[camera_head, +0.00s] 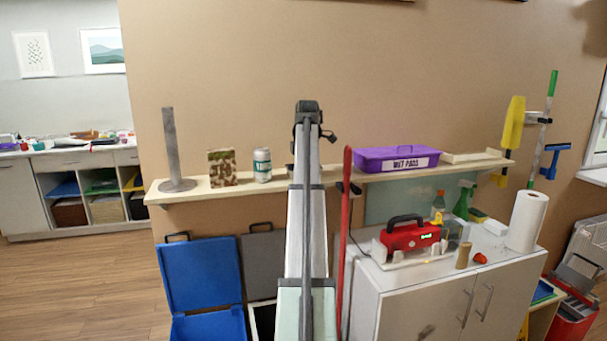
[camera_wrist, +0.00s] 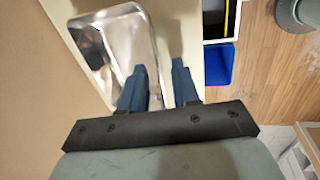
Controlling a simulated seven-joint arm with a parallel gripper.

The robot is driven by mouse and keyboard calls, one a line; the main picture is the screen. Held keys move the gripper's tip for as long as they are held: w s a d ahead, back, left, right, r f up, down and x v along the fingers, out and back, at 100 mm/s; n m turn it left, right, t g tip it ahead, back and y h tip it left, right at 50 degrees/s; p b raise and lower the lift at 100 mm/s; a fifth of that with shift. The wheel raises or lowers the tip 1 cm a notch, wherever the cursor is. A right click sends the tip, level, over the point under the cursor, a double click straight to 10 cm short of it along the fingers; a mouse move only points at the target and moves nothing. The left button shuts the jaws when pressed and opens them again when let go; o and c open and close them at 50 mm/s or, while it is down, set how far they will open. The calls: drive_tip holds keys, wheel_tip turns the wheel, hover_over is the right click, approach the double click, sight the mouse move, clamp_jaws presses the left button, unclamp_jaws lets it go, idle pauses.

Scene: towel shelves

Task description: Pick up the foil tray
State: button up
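The foil tray (camera_wrist: 112,42) is a shiny silver rectangular pan on the pale shelf, at the upper left of the wrist view. My gripper (camera_wrist: 159,66) has two blue fingers that stand apart with a gap between them. The left finger overlaps the tray's lower right part in the picture; the right finger is over the bare shelf to its right. Whether either finger touches the tray I cannot tell. Nothing shows held between them. In the head view my arm stands in front of the shelf's middle and hides the gripper and most or all of the tray.
On the wall shelf (camera_head: 219,190) are a metal paper-roll stand (camera_head: 172,150), a camouflage box (camera_head: 222,168), a can (camera_head: 262,165) and a purple bin (camera_head: 385,160). A red pole (camera_head: 345,240) stands close right of my arm. A white cabinet (camera_head: 430,310) is at the right.

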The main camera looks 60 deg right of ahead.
clamp_jaws()
idle(0.4)
